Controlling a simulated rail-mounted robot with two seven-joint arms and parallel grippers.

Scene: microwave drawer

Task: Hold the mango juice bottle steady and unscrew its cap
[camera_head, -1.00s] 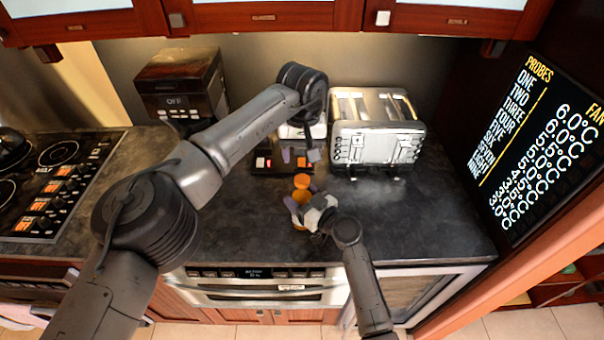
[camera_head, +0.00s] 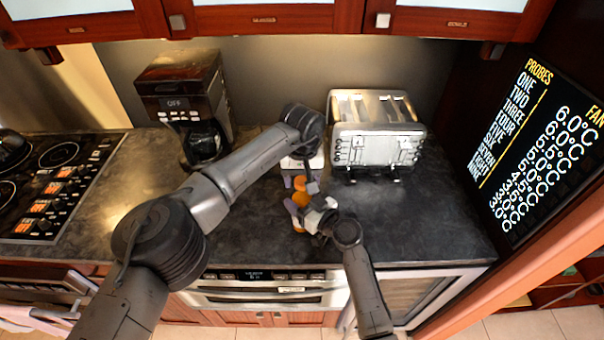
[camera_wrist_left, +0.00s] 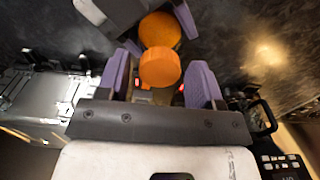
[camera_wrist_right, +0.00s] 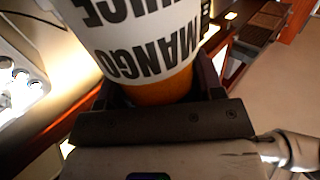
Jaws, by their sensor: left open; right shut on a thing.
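My right gripper (camera_head: 310,215) is shut on the bottle from the front right. In the right wrist view the bottle's white label (camera_wrist_right: 140,30), lettered MANGO JUICE, appears upside down between the fingers. My left gripper (camera_head: 299,182) is open at the cap, its purple fingers on either side. In the left wrist view the orange cap (camera_wrist_left: 160,68) lies between the spread fingertips, with gaps at both sides. Much of the bottle is hidden by my grippers.
A silver toaster (camera_head: 376,143) stands behind and right of the bottle. A coffee maker (camera_head: 184,95) stands at the back left, and a cooktop (camera_head: 55,185) at the left. The counter right of the bottle is clear.

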